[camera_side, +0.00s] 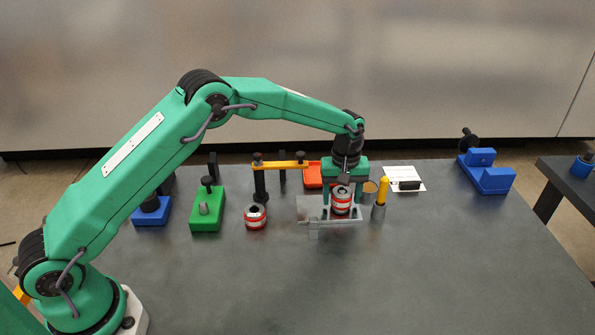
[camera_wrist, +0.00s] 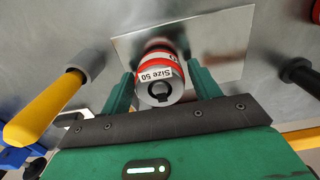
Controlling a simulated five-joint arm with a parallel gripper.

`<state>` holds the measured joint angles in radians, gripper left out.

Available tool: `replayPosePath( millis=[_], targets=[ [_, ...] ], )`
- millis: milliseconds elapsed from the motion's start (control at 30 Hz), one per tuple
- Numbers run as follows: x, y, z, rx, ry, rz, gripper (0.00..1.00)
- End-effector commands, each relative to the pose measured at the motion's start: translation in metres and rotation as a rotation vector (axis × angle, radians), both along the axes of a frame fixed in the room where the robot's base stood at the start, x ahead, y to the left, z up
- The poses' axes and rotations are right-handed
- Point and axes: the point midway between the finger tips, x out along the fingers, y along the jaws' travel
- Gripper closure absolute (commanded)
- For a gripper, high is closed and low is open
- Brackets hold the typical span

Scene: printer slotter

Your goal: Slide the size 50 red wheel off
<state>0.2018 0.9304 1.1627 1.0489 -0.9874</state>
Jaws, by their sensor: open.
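The size 50 red wheel (camera_wrist: 155,70) is a red and white ring with a "Size 50" label. In the side view the wheel (camera_side: 342,201) stands upright at the bare metal fixture (camera_side: 313,226). A grey core with a dark notch shows in its middle. My gripper (camera_side: 343,206) is above the fixture, pointing down. In the wrist view my gripper (camera_wrist: 162,76) is open, with one green finger on each side of the wheel. I cannot tell whether either finger touches it.
A second red and white wheel (camera_side: 256,217) sits on the table left of the fixture. A yellow-handled tool (camera_side: 382,192) stands close on the right. A yellow bar on black posts (camera_side: 280,165), a red tray (camera_side: 313,175) and a white card (camera_side: 404,178) lie behind. The front table is clear.

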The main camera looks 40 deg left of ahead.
Motion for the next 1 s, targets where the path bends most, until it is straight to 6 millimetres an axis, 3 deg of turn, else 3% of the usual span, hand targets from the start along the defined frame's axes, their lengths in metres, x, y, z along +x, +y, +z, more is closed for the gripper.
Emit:
replayPosePath(
  millis=[267,400,467,1000],
  targets=[
    [-0.0001,-0.0001,-0.0004,0.0,0.0,0.0,0.38],
    [0.0,0.0,-0.0003,0.0,0.0,0.0,0.66],
    [0.0,0.0,-0.0003,0.0,0.0,0.0,0.75],
    [0.0005,-0.0001,0.0047,-0.001,-0.002,0.0,0.75]
  ],
)
